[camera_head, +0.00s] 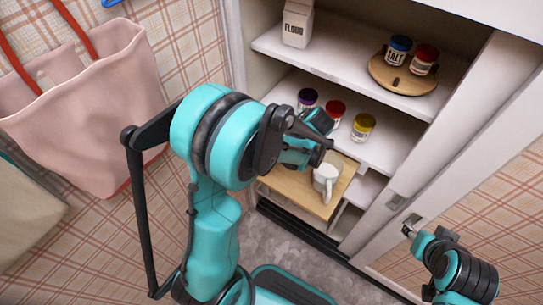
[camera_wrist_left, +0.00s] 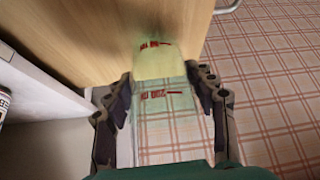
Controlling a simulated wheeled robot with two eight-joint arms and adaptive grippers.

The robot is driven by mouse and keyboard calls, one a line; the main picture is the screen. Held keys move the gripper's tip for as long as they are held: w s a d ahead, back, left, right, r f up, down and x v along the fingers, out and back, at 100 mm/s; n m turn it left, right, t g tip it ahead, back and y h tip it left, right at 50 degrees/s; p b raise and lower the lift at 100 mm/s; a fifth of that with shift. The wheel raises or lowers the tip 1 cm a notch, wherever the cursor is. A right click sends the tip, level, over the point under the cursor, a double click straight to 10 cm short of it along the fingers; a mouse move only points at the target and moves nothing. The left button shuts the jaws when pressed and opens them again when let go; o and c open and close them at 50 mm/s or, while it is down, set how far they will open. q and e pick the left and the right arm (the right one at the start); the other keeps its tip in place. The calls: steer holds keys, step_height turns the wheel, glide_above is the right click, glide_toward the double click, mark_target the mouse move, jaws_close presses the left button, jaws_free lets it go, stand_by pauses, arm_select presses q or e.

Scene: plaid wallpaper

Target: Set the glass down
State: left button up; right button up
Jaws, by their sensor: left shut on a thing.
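The glass (camera_wrist_left: 163,68) is clear with a yellow-green tint and red markings, and shows between my left fingers in the left wrist view. My left gripper (camera_wrist_left: 164,108) is shut on it. In the head view my left gripper (camera_head: 318,142) is in front of the cupboard, and the glass cannot be made out there. A wooden board (camera_head: 285,187) juts from the cupboard below it; its wood (camera_wrist_left: 90,30) fills the upper left of the wrist view. My right gripper (camera_head: 412,225) is by the white door at the lower right, its jaws too small to judge.
A white mug (camera_head: 327,180) stands on the board. Red (camera_head: 335,110), yellow (camera_head: 363,127) and purple (camera_head: 307,100) jars stand on the shelf behind. Above are a flour carton (camera_head: 297,24) and a round wooden tray (camera_head: 386,76) with two jars. A pink bag (camera_head: 90,110) hangs left.

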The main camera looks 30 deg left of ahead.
arm_select(q)
step_height(320, 180, down, 2)
steer(key=shift+f+b, duration=0.15)
steer(key=shift+b, duration=0.2)
steer(key=o, duration=1.3)
steer(key=shift+c, duration=0.2)
